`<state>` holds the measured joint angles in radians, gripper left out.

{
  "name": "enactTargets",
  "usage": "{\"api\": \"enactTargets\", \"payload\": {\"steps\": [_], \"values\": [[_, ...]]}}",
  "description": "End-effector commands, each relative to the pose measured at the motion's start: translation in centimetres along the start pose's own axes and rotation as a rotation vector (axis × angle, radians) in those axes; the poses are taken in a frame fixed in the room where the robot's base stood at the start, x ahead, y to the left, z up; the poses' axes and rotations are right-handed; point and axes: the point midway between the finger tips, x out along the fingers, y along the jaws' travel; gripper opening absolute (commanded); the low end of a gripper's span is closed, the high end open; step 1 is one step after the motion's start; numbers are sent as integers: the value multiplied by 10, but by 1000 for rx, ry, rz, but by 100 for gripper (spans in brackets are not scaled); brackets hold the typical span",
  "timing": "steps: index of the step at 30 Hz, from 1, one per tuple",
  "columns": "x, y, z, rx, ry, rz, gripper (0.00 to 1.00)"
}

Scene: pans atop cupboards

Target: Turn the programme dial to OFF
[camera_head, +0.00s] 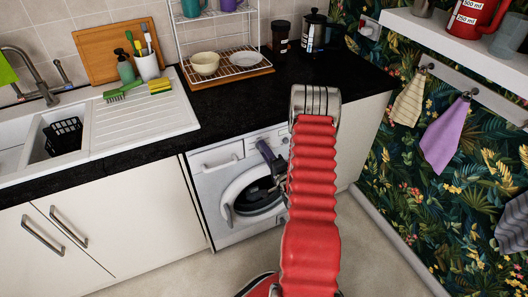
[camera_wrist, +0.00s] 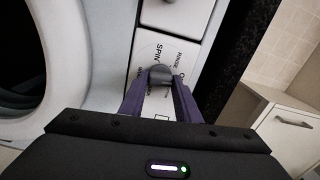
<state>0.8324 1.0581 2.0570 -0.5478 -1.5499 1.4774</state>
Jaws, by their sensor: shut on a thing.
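The programme dial (camera_wrist: 160,74) is a grey knob on the washing machine's white control panel. Printed words around it include SPIN and RINSE; no OFF mark can be read. My gripper (camera_wrist: 160,84) has its two purple fingers shut on the dial, one on each side. In the head view the white washing machine (camera_head: 232,168) stands under the black worktop with its round door (camera_head: 231,192) facing out. My gripper (camera_head: 268,155) shows there at the machine's front, partly hidden by my red arm. The dial is hidden in the head view.
The black worktop (camera_head: 230,98) overhangs the machine. White cupboards (camera_head: 140,212) stand to its left. Above are a sink drainer (camera_head: 150,115), a dish rack with a bowl (camera_head: 205,63), and a cafetiere (camera_head: 315,35). The floor in front is clear.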

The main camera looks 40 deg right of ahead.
Motion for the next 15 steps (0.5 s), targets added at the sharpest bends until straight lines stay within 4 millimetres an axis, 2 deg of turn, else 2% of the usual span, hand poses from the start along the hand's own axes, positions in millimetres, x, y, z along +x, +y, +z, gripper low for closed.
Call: {"api": "enactTargets", "payload": {"steps": [6,15], "values": [[-1,4,0,85,2,9,7],[-1,4,-1,110,3,10,7]]}}
